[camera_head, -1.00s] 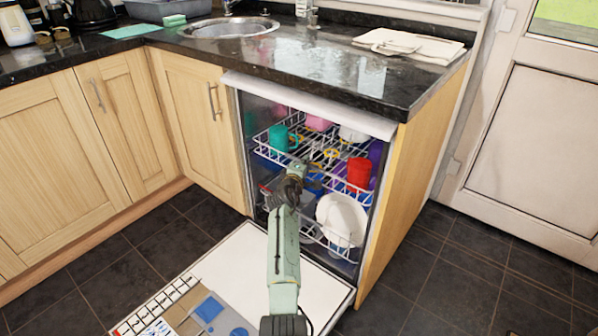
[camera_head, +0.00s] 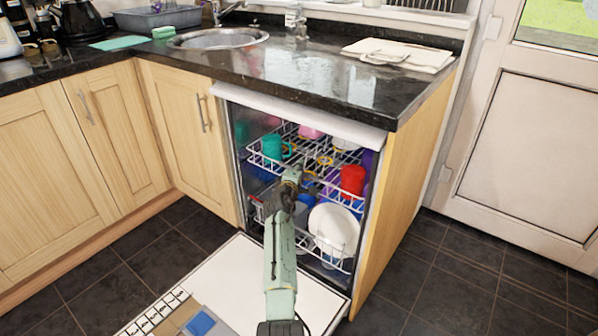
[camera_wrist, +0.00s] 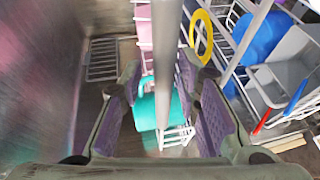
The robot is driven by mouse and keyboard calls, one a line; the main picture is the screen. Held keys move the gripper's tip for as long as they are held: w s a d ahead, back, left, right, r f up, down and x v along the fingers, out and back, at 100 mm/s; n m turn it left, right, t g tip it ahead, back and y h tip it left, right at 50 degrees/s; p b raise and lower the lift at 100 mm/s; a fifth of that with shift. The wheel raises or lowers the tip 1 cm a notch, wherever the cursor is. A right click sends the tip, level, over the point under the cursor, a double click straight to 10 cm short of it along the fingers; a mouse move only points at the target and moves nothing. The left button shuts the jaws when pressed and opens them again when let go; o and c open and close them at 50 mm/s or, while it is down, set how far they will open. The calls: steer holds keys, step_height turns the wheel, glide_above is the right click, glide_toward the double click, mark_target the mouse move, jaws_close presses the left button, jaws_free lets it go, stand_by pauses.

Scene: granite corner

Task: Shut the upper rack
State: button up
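The upper rack (camera_head: 342,199) is a white wire basket holding cups inside the open dishwasher. Its front edge is near the cabinet opening. A teal cup (camera_head: 272,147) stands at its left and a red cup (camera_head: 353,179) at its right. My gripper (camera_head: 292,176) is at the front of the rack. In the wrist view my gripper (camera_wrist: 163,80) has its two fingers apart. A pale grey bar (camera_wrist: 165,40), apparently part of the rack, runs between them. Whether the fingers touch it cannot be told. The teal cup (camera_wrist: 158,108) shows beyond the fingers.
A lower rack with a white plate (camera_head: 334,229) sits below. The dishwasher door (camera_head: 220,275) lies open and low in front. The granite counter (camera_head: 300,70) overhangs above, and a wooden side panel (camera_head: 410,190) stands at the right. The dark floor is free on the right.

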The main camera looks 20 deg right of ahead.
steer(key=shift+s+a+f, duration=0.1)
steer(key=v, duration=1.2)
stand_by(0.4)
